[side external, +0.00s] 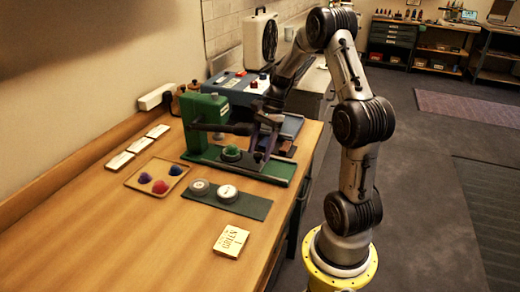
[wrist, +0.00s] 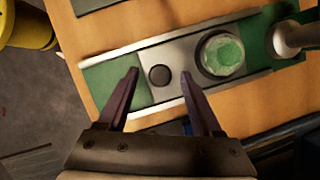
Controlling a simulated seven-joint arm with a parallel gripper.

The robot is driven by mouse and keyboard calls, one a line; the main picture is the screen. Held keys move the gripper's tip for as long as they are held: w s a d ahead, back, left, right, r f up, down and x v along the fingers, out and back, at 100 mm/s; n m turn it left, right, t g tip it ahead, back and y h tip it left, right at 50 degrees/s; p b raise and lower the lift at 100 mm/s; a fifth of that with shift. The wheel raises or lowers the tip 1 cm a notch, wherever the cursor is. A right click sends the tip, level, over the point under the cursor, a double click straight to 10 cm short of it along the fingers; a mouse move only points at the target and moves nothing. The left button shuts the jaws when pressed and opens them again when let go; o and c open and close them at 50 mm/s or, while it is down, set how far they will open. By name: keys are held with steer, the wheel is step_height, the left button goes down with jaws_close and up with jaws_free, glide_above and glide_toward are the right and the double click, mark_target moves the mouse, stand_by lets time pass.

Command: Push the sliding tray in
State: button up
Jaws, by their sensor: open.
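The sliding tray (wrist: 180,55) is a light grey plate lying between the metal rails of a green base (wrist: 100,88). It bears a black knob (wrist: 159,75) and a round dark holder with a green, glassy piece (wrist: 222,53). The green piece also shows in the side view (side external: 231,153), in front of the green press (side external: 203,112). My gripper (wrist: 160,76) is open, its dark fingers pointing down on either side of the knob in the wrist view. I cannot tell whether they touch it. In the side view my gripper (side external: 264,145) hides part of the base.
A grey press cylinder (wrist: 296,38) stands beyond the holder. A shallow wooden tray (side external: 157,178) with coloured pieces, a dark green mat (side external: 228,201) with round discs, and a yellow card (side external: 230,241) lie nearby. A blue machine (side external: 237,86) stands behind. The table's front left is clear.

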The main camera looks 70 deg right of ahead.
steer(key=shift+f, duration=0.1)
jaws_close()
stand_by(0.3)
steer(key=shift+w, duration=0.1)
stand_by(1.0)
